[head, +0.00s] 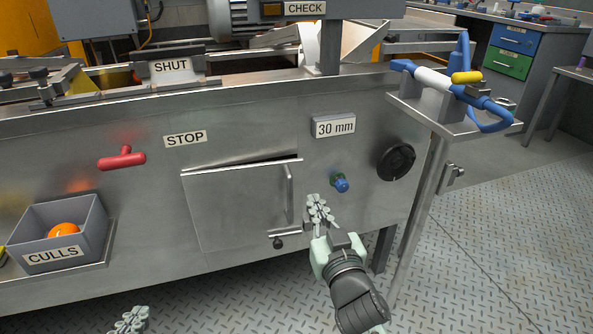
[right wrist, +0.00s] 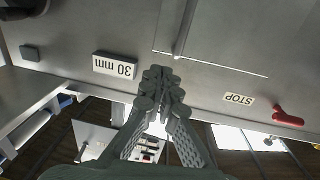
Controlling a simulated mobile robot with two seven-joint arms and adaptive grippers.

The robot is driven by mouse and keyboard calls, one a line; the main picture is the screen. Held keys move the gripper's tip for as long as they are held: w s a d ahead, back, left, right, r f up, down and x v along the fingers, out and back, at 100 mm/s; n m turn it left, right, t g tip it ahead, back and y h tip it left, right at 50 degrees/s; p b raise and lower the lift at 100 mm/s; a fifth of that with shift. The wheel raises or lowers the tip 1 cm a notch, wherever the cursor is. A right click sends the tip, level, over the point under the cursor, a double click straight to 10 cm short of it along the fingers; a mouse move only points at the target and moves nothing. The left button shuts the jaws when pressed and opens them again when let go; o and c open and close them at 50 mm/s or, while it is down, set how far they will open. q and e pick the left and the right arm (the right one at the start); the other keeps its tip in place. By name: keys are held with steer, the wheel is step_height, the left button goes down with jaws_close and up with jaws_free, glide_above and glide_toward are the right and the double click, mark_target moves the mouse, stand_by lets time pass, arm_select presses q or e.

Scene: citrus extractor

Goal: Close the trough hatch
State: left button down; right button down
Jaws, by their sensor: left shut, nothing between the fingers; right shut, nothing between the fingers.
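The trough hatch (head: 235,210) is a square steel door in the front of the machine, with a vertical bar handle (head: 289,193) at its right side. A thin dark gap shows along its top edge, so it looks slightly ajar. A small black-knobbed latch (head: 277,241) sits at its lower right. My right gripper (head: 318,209) is shut and empty, right of the handle and apart from it. The right wrist view shows the hatch (right wrist: 220,40) upside down beyond the shut fingers (right wrist: 160,80). My left gripper (head: 131,319) is shut and empty at the bottom edge, low and left of the hatch.
A blue knob (head: 340,183) and black round dial (head: 396,162) are right of the hatch. A red handle (head: 122,158) and the CULLS bin (head: 60,235) with an orange fruit are left. A side shelf (head: 440,115) holds a blue tool. Open floor lies at right.

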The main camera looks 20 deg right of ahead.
mark_target(299, 164)
steer(key=w, duration=1.1)
steer(key=shift+w+d, duration=0.1)
steer(key=shift+d, duration=0.2)
arm_select(q)
steer(key=shift+w+d+r, duration=0.1)
steer(key=shift+d+r, duration=0.05)
arm_select(e)
steer(key=shift+w, duration=0.55)
